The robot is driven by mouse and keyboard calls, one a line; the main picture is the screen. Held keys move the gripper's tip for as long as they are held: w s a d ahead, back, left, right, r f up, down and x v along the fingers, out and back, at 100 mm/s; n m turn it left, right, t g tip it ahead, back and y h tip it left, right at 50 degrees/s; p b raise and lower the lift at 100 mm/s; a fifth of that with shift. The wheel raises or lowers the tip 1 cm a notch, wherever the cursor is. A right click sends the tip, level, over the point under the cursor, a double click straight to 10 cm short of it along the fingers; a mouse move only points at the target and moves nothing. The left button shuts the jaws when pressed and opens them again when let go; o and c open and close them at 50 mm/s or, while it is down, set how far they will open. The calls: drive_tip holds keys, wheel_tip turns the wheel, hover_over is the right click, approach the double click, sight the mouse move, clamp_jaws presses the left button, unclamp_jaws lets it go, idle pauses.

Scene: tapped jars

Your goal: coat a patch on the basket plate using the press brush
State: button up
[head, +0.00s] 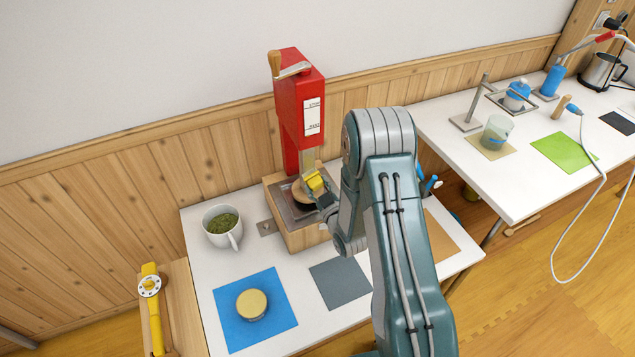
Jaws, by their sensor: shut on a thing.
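The red press (300,105) stands on a wooden block against the wall, with a wooden-handled lever at its top. At its foot a grey metal tray (284,207) holds a dark round piece, probably the basket plate (301,201). My gripper (322,194) is shut on a small yellow-handled tool, apparently the press brush (314,180), right over that round piece. The brush's working end is too small and partly hidden, so I cannot tell whether it touches the plate. My arm hides the right side of the block.
A white mug of green bits (222,226) stands left of the press. A round tan-topped lid (252,304) sits on a blue mat (281,326). A grey mat (341,284) lies bare in front. A second white table (515,195) at right holds jars and a kettle.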

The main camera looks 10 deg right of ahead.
drive_tip(key=shift+s+d, duration=0.2)
drive_tip(key=shift+s, duration=0.75)
drive_tip(key=shift+s+d, duration=0.15)
drive_tip(key=shift+s, duration=0.85)
drive_tip(key=shift+s+d, duration=0.2)
drive_tip(key=shift+s, duration=0.75)
drive_tip(key=s, duration=0.3)
drive_tip(key=shift+d, duration=0.3)
drive_tip(key=shift+w, duration=0.1)
drive_tip(key=shift+w+a, duration=0.25)
drive_tip(key=shift+w, duration=0.9)
drive_tip(key=shift+w+a, duration=0.2)
drive_tip(key=shift+w, duration=0.9)
drive_tip(key=shift+w+a, duration=0.25)
drive_tip(key=shift+w, duration=0.9)
drive_tip(key=shift+w+a, duration=0.2)
drive_tip(key=shift+w, duration=0.7)
drive_tip(key=shift+r, duration=0.1)
